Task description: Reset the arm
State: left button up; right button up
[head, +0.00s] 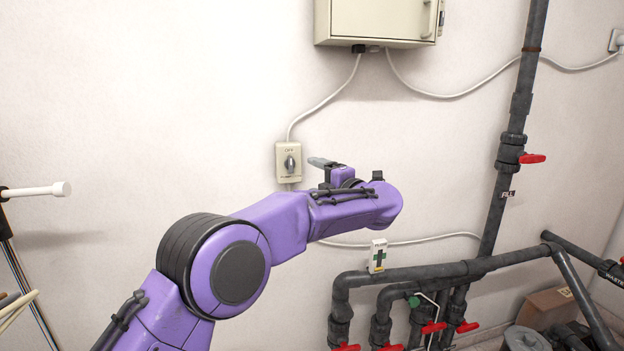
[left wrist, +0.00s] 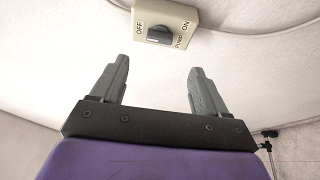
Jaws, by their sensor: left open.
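My left arm, purple with dark joints, reaches in from the lower left of the head view toward the wall. My left gripper (head: 322,163) is mostly hidden behind its own wrist there, with a grey finger showing just right of the switch box. In the left wrist view the gripper (left wrist: 155,85) has its two grey fingers apart with nothing between them. A cream pump switch box (head: 289,162) with a dark knob is on the wall. It also shows in the left wrist view (left wrist: 165,24), beyond the fingertips, marked OFF and ON. My right gripper is not in view.
A cream cabinet (head: 385,22) hangs above, with cables along the wall. Dark pipes (head: 430,271) with red valve handles fill the lower right. A small white box with a green mark (head: 377,256) is below my wrist. A white-ended pole (head: 40,190) stands at left.

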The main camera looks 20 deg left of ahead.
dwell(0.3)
pick_arm(q)
notch_tip(320, 180, down, 20)
jog(key=s+d+m+t+h, duration=0.1)
jog(key=d+m+t+h, duration=0.35)
jog(key=m, duration=0.75)
jog(key=s+a+f+m+g+h, duration=0.1)
jog(key=s+f+m+h, duration=0.2)
jog(key=s+f, duration=0.45)
jog(key=s+a+f+m+h, duration=0.2)
jog(key=s+f+m, duration=0.2)
jog(key=f, duration=0.7)
jog(key=s+a+f+m+g, duration=0.1)
jog(key=s+f+g, duration=0.2)
jog(key=s, duration=0.9)
jog(key=s+a+f+m+g+h, duration=0.1)
jog(key=s+a+f+g, duration=0.1)
jog(key=s+f, duration=0.5)
jog(key=s+a+f+m+g+h, duration=0.1)
jog(key=s+f+g, duration=0.3)
jog(key=s, duration=1.4)
jog(key=shift+a+f+m, duration=0.2)
jog(key=shift+f+m, duration=0.4)
jog(key=shift+f, duration=0.15)
